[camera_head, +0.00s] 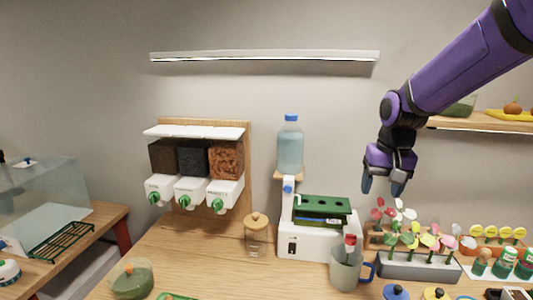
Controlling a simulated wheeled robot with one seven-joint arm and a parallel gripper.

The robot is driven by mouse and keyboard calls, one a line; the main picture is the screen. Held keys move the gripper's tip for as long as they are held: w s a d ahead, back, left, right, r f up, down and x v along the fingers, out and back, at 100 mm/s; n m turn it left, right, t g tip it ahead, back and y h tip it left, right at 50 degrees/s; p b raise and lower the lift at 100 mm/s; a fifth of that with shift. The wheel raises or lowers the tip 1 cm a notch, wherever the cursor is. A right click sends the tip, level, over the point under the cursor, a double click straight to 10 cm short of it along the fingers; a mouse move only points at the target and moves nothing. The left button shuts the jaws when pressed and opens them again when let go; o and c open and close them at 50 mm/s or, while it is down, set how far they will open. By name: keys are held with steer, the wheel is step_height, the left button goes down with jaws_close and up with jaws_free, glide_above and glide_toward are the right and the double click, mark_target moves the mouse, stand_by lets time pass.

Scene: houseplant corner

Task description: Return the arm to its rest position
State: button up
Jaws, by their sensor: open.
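My gripper (382,186) hangs at the end of my purple arm in the right half of the view. Its two dark blue fingers point down and are apart, with nothing between them. It is in the air above the grey planter (418,267) with several coloured flowers. No object is in its grasp.
A white machine (308,243) with a green tray and a water bottle (290,146) stands mid-table. A grey mug (346,266), a lidded glass jar (256,236) and small bottles stand nearby. A wall shelf (480,124) is close to my arm. Dispensers (196,170) hang left.

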steer(key=s+d+r+n+t, duration=0.1)
steer(key=s+r, duration=0.3)
steer(key=s, duration=0.7)
steer(key=s+d+r+t, duration=0.2)
steer(key=s+r, duration=0.2)
steer(key=s, duration=0.8)
steer(key=shift+s+d+r+n+t+h, duration=0.2)
steer(key=shift+d+r+n+t+h, duration=0.1)
steer(key=shift+d+n+t, duration=0.1)
